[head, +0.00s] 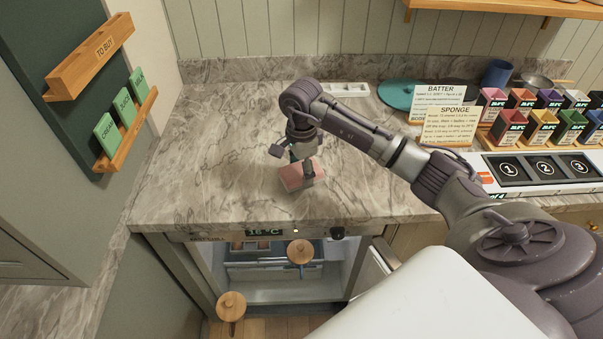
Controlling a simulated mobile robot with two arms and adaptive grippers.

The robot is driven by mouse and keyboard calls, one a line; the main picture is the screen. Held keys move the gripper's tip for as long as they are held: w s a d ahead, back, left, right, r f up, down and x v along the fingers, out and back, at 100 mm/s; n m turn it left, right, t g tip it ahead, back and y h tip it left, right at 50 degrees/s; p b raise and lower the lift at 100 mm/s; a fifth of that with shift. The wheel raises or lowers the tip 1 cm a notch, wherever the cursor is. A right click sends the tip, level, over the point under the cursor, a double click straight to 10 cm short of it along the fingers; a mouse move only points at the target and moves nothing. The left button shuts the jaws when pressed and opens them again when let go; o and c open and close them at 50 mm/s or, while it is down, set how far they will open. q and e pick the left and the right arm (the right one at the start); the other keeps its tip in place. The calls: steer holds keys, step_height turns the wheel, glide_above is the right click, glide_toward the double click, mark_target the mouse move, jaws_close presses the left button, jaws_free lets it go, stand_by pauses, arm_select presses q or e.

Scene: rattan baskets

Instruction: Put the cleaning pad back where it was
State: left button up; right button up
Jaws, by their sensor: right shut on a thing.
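The cleaning pad (290,179) is a pink block, low over or on the marble counter near its front edge; I cannot tell whether it touches the counter. My right gripper (307,175) reaches in from the right, points down and is shut on the pad. Its fingers cover the pad's right part. My left gripper is not in view.
A white tray (346,89) and a teal disc (400,93) lie at the back. Two recipe cards (452,132), several coloured boxes (494,105) and a numbered panel (540,168) stand right. An open cooled compartment (280,291) is below. The counter's left is clear.

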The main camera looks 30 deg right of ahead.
step_height(320, 180, down, 2)
steer(key=shift+f+p, duration=0.15)
steer(key=shift+p, duration=0.15)
steer(key=shift+f, duration=0.2)
steer(key=shift+f+b, duration=0.2)
steer(key=shift+b, duration=0.1)
steer(key=o, duration=1)
steer(key=shift+r, duration=0.15)
